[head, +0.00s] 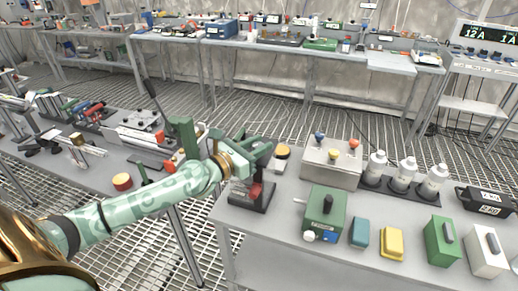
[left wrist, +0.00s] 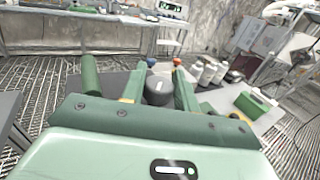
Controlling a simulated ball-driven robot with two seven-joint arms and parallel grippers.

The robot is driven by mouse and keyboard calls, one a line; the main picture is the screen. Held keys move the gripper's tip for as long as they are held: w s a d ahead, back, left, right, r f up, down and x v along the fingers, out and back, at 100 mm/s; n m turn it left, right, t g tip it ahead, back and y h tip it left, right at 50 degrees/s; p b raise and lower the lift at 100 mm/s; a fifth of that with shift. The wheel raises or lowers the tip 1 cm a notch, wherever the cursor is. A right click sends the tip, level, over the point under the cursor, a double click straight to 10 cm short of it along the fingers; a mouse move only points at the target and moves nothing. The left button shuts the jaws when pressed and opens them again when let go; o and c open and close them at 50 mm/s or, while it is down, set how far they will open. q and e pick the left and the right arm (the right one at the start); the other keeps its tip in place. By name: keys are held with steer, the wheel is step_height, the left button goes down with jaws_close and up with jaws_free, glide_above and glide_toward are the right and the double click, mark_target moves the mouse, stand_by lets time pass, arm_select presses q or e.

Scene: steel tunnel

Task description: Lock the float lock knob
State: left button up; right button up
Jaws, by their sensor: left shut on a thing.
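The knob (left wrist: 158,88) is a dark grey round cap with a pale mark on top, seen between my fingers in the left wrist view. In the head view my gripper hides it. It seems to belong to a small device on a dark base (head: 262,203) with a red part (head: 256,189), at the near table's left end. My left gripper (head: 266,152) is right above this device, shut on the knob. It also shows in the left wrist view (left wrist: 150,88), one finger on each side of the knob. My right gripper is in neither view.
Right of the device stand a metal box (head: 332,165) with coloured knobs, several white bottles (head: 403,175) and a green box (head: 324,212) with a black handle. A yellow-topped button (head: 283,152) is close behind my gripper. A cluttered side table (head: 95,178) is at left.

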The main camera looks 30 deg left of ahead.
arm_select(q)
steer(key=shift+m+g+h+b, duration=0.4)
steer(key=shift+m+h+b, duration=0.3)
steer(key=shift+h, duration=0.5)
steer(key=o, duration=0.9)
steer(key=shift+o, duration=0.2)
